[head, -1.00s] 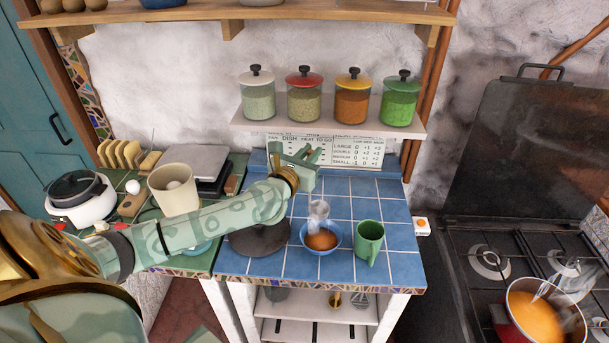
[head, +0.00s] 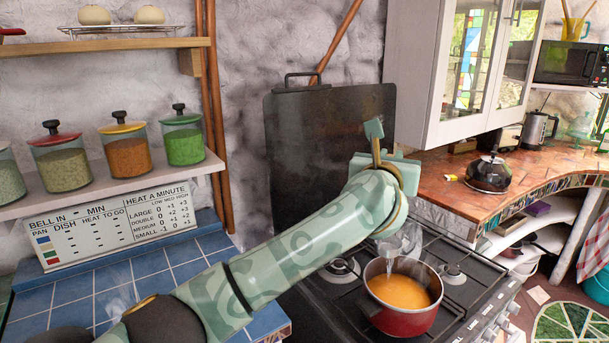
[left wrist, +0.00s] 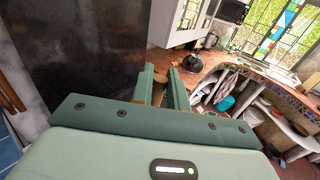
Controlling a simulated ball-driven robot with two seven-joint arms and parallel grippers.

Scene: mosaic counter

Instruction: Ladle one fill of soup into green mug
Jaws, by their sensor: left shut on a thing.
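My left gripper (head: 376,140) is in front of the dark stove lid, above and behind the red pot (head: 405,322) in the head view. The pot stands on the stove and holds steaming orange soup (head: 400,293). In the left wrist view, the two green fingers (left wrist: 163,88) are shut on a brown rod-like piece (left wrist: 159,95), which looks like the ladle's handle. The green mug is outside both present views. My right gripper is not in view.
The stove's upright dark lid (head: 325,140) stands close behind the gripper. A blue tiled counter (head: 165,265) lies at left, under a shelf of spice jars (head: 183,140). A dark kettle (head: 488,173) stands on the orange counter (head: 455,195) at right.

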